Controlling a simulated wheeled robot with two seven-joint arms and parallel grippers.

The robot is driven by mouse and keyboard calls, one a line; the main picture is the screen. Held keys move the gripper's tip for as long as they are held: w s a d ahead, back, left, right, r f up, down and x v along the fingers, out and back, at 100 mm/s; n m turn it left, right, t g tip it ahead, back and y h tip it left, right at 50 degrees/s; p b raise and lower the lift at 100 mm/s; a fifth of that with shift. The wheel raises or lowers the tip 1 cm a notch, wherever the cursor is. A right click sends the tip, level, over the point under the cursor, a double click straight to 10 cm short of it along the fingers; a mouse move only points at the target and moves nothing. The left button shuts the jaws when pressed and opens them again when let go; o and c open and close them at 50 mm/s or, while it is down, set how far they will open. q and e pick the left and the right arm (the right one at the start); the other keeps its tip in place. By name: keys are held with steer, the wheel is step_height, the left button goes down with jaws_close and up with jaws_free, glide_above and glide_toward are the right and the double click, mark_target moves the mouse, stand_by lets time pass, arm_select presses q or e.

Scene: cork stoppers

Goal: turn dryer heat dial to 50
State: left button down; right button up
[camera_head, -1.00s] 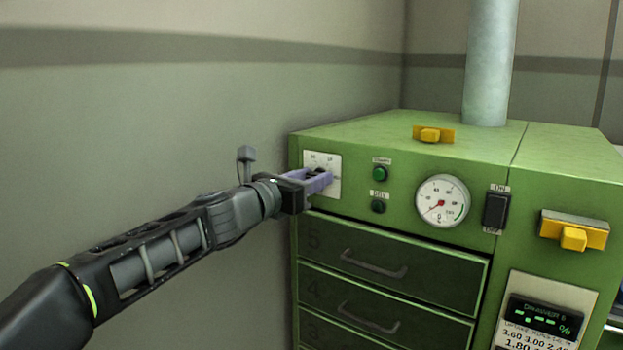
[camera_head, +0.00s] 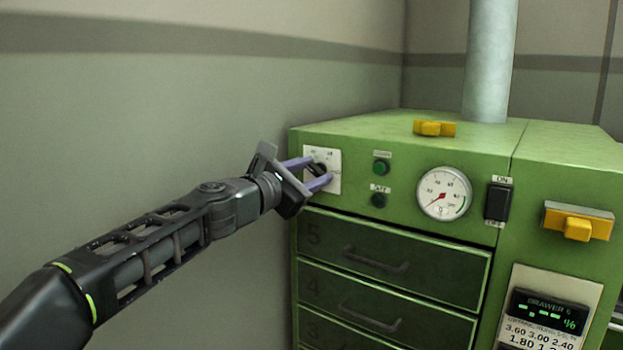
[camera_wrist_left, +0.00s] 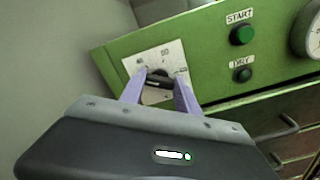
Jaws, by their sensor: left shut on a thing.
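The heat dial (camera_head: 319,169) is a small black knob on a white scale plate (camera_head: 333,156) at the upper left of the green dryer's (camera_head: 400,140) front. My left gripper (camera_head: 319,173) is at the dial, its two purple fingers on either side of the knob and shut on it. In the left wrist view the dark knob (camera_wrist_left: 158,79) shows between the fingertips, with a number near the plate's top. The fingers partly cover the plate, and I cannot read where the dial points. My right gripper is not in view.
A green start button (camera_head: 381,168) and a dark dry button (camera_head: 378,200) are right of the plate. A round gauge (camera_head: 444,193) and black switch (camera_head: 498,202) lie farther right. Drawers (camera_head: 375,262) sit below. A wall is close on the left.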

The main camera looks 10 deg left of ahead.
arm_select(q)
steer(key=m+b, duration=0.1)
steer(key=m, duration=0.3)
steer(key=shift+f+m+b, duration=0.15)
steer(key=shift+m+b, duration=0.15)
steer(key=shift+b, duration=0.1)
steer(key=m+b, duration=0.2)
steer(key=m, duration=0.2)
steer(key=shift+m, duration=0.3)
steer(key=m+b, duration=0.2)
steer(key=m, duration=0.2)
steer(key=shift+f+m, duration=0.1)
steer(key=shift+m, duration=0.2)
steer(key=shift+m+b, duration=0.75)
steer(key=shift+m, duration=1.05)
steer(key=c, duration=0.9)
jaws_free()
